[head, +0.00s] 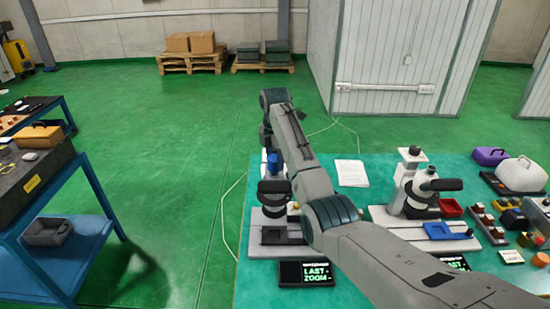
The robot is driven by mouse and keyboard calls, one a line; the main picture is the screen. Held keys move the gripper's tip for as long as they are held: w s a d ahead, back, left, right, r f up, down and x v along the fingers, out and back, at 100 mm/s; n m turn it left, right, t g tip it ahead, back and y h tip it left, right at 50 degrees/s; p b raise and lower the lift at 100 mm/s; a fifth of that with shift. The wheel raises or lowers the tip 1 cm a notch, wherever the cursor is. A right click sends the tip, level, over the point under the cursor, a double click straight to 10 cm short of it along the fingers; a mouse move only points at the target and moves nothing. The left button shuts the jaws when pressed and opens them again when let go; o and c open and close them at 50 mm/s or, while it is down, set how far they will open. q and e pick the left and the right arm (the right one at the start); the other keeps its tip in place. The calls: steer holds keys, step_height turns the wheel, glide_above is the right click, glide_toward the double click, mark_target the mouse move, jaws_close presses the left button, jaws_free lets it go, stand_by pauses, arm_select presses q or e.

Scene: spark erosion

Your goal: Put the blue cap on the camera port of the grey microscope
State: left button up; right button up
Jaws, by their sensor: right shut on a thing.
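My right arm reaches from the lower right over the table to a microscope (276,211) at the table's left side. My right gripper (270,150) points down above that microscope and is shut on the blue cap (273,164). The cap is at the top of the microscope; I cannot tell whether it touches the camera port, which is mostly hidden. My forearm covers the microscope's right side. A second, pale microscope (413,182) stands right of my arm, with a blue tray (440,231) on its base. My left gripper is not in view.
Small displays (305,273) stand in front of the microscopes. A white paper (351,173) lies behind. A purple case (490,156), a white case (521,175) and several small parts crowd the right side. A blue cart (75,270) stands left, across open green floor.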

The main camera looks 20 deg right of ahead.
steer(key=shift+f, duration=0.95)
stand_by(0.6)
steer(key=o, duration=1)
steer(key=shift+o, duration=0.6)
steer(key=o, duration=0.4)
